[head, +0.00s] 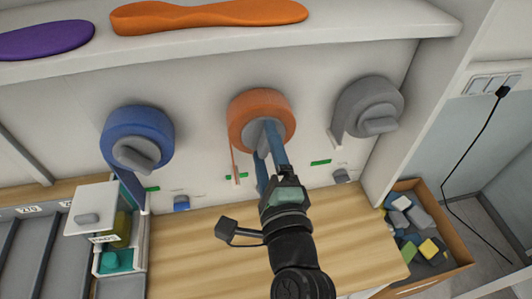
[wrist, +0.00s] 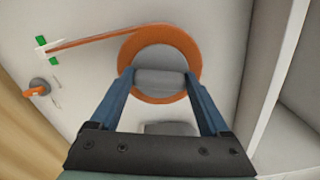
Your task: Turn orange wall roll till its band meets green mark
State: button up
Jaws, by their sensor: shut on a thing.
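The orange wall roll (head: 246,108) is on the wall in the middle of the head view, with a grey knob (wrist: 160,78) at its centre. My gripper (head: 264,142) is shut on this knob, one blue finger on each side, as the wrist view shows. A thin orange band (wrist: 95,40) runs from the roll. Its end lies at a small white patch between two pieces of the green mark (wrist: 41,41). In the head view the band (head: 233,160) hangs down, its tip level with the green mark (head: 243,175). My fingers partly hide the knob there.
A blue roll (head: 138,121) is to the left and a grey roll (head: 358,98) to the right. A shelf above holds an orange insole (head: 210,16) and a purple one (head: 45,40). Below are a wooden counter (head: 190,250), a drawer unit (head: 90,208) and a bin of blocks (head: 450,250).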

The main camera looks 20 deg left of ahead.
jog(key=n+b, duration=0.2)
jog(key=n, duration=0.1)
jog(key=n+b, duration=0.1)
jog(key=shift+f+n, duration=0.3)
jog(key=n+b, duration=0.2)
jog(key=n, duration=0.2)
jog(key=shift+b, duration=0.3)
jog(key=shift+r+n, duration=0.1)
jog(key=shift+n, duration=0.2)
jog(key=o, duration=1.2)
